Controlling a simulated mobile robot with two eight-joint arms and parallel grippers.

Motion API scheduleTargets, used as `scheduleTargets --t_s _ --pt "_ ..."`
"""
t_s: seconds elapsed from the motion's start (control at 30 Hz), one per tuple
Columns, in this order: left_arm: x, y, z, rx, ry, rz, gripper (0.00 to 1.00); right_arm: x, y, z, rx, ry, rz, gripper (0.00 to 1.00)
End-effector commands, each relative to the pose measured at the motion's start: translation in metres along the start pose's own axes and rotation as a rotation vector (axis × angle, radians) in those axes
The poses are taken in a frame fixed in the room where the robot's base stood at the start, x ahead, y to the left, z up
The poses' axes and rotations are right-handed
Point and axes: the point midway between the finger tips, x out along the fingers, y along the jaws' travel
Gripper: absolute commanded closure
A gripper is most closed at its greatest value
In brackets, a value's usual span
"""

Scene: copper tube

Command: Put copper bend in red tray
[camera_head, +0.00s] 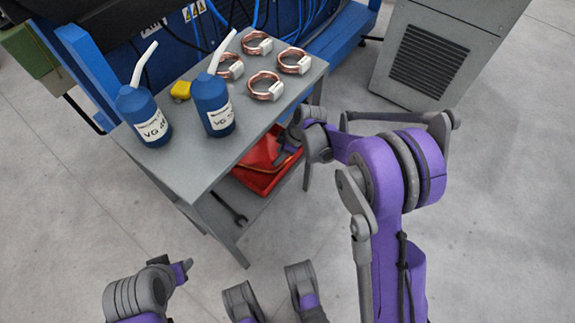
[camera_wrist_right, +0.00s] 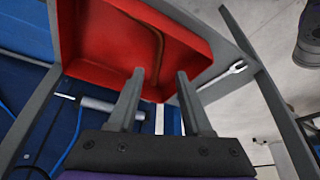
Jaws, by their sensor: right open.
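The red tray (camera_head: 262,172) sits on the lower shelf of the grey cart and is partly hidden by the tabletop and my right arm. In the right wrist view the red tray (camera_wrist_right: 88,40) fills the upper middle. A thin curved brown copper bend (camera_wrist_right: 159,45) lies inside it against the red surface. My right gripper (camera_wrist_right: 160,72) is open and empty, its two fingers apart at the tray's near edge. In the head view my right gripper (camera_head: 291,140) is small and partly hidden beside the tray. My left gripper cannot be made out; only grey and purple arm parts show at the bottom.
The cart top (camera_head: 205,165) holds several copper coils (camera_head: 265,85), two blue bottles (camera_head: 212,105) and a yellow item (camera_head: 181,89). A wrench (camera_head: 232,208) lies on the lower shelf. A grey vented cabinet (camera_head: 430,55) stands behind. Floor to the right is clear.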

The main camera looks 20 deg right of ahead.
Motion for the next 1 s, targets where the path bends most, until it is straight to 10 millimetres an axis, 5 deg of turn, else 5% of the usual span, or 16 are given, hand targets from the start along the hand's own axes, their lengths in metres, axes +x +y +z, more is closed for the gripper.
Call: scheduleTargets --t_s 0.27,0.5,0.7,1.0 --pt "0.000 0.000 0.000 0.000 0.000 0.000 0.50 -0.029 -0.017 -0.002 0.078 -0.019 0.024 0.50" --pt "0.000 0.000 0.000 0.000 0.000 0.000 0.50 -0.107 -0.080 0.009 0.352 -0.063 0.124 0.50" --pt "0.000 0.000 0.000 0.000 0.000 0.000 0.50 -0.154 -0.142 0.038 0.589 -0.068 0.226 0.50" --pt "0.000 0.000 0.000 0.000 0.000 0.000 0.50 -0.178 -0.212 0.089 0.870 -0.026 0.353 0.50"
